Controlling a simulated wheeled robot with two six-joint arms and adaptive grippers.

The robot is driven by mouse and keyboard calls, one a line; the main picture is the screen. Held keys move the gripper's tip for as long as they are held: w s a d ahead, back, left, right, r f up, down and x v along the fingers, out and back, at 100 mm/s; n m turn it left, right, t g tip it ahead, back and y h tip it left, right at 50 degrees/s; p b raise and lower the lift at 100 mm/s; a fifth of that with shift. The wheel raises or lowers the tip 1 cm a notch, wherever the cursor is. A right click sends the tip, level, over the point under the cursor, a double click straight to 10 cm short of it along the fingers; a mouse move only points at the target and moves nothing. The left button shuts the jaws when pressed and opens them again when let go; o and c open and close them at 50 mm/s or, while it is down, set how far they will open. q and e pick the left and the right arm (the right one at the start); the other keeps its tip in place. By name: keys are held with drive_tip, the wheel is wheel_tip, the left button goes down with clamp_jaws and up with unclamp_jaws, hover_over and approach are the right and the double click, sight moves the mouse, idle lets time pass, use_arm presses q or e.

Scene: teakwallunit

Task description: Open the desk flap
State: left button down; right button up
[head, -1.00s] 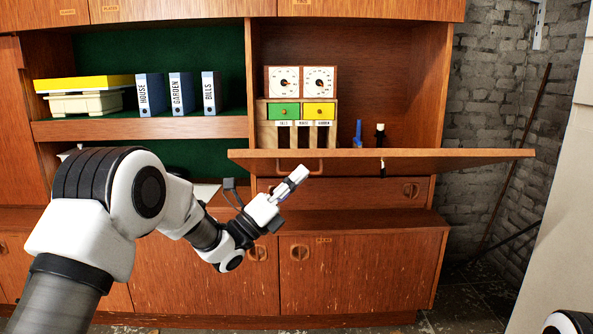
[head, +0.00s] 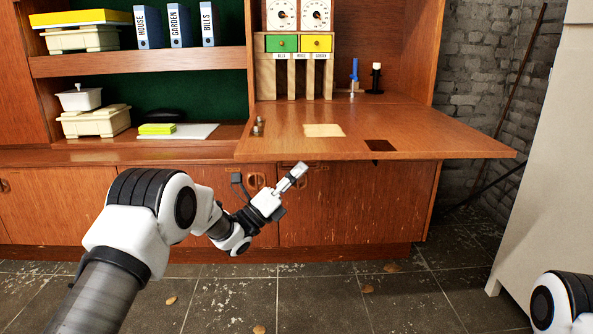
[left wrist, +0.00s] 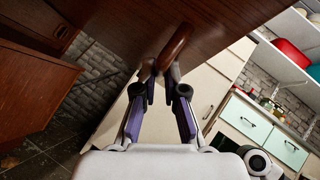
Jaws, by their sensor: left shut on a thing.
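The desk flap (head: 430,135) of the wooden wall unit is folded down and lies about level, its top face showing in the head view. Its brown wooden handle (left wrist: 177,45) is on the flap's underside (left wrist: 130,22) in the left wrist view. My left gripper (head: 301,169) is at the flap's front edge, below it, shut on the handle; its fingertips (left wrist: 163,80) show around the handle's near end. My right gripper is out of view; only part of my right arm shows at the lower right.
A pale rectangle (head: 323,130), a dark rectangle (head: 380,145) and small knobs (head: 258,126) are on the flap. A blue item (head: 354,75) and a black holder (head: 375,80) stand behind. A pale panel (head: 550,150) stands at right.

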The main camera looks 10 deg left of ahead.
use_arm(q)
drive_tip(key=shift+w+a+t+y, duration=0.25)
drive_tip(key=shift+a+t+y, duration=0.05)
drive_tip(key=shift+a, duration=0.05)
drive_tip(key=c, duration=1.5)
unclamp_jaws()
drive_tip(key=shift+w+f+n, duration=0.1)
drive_tip(key=shift+f+n, duration=0.05)
drive_tip(key=shift+n, duration=0.15)
drive_tip(key=shift+w+d+f, duration=0.1)
drive_tip(key=shift+f, duration=0.1)
drive_tip(key=v, duration=1.2)
drive_tip(key=shift+r, duration=0.2)
